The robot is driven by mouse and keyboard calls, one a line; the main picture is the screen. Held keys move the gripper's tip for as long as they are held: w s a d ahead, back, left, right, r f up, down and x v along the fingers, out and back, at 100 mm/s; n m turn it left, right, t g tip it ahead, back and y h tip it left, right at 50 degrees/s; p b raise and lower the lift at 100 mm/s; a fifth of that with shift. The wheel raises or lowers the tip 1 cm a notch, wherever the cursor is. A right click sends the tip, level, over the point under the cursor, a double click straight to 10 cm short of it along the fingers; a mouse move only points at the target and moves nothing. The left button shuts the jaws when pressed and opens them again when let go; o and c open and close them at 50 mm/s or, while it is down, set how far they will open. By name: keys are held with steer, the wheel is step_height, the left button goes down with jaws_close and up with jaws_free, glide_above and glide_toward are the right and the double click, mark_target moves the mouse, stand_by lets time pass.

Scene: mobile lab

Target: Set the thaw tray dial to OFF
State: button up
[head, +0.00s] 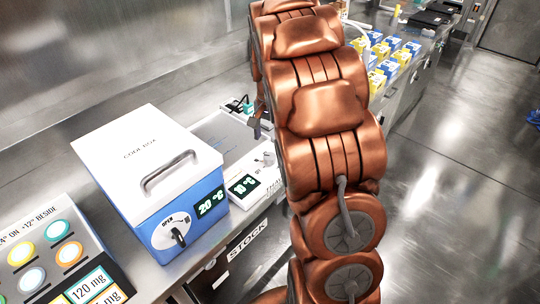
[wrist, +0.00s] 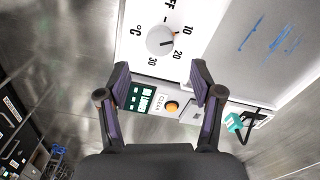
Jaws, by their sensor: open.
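The thaw tray (head: 215,128) is a pale, flat unit beside the blue box in the head view, with a small dark temperature display (head: 243,186). In the wrist view its round pale dial (wrist: 158,41) sits on a white panel marked 10, 20, 30, °C and a partly cut-off OFF label. The dial's dark pointer appears turned toward the 10. My gripper (wrist: 160,82) is open and empty, its two dark fingers apart below the dial in the picture. In the head view my arm hides part of the tray's right side.
A blue box with a white lid (head: 140,150) stands left of the tray. A panel with coloured circles (head: 50,255) is at lower left. Yellow and blue cartons (head: 385,60) stand farther back. A small unit with an orange knob (wrist: 171,107) shows below the dial in the wrist view.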

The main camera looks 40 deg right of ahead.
mark_target(269, 156)
steer(key=shift+f+p, duration=0.9)
steer(key=shift+f, duration=3)
steer(key=shift+c, duration=0.3)
steer(key=c, duration=1.1)
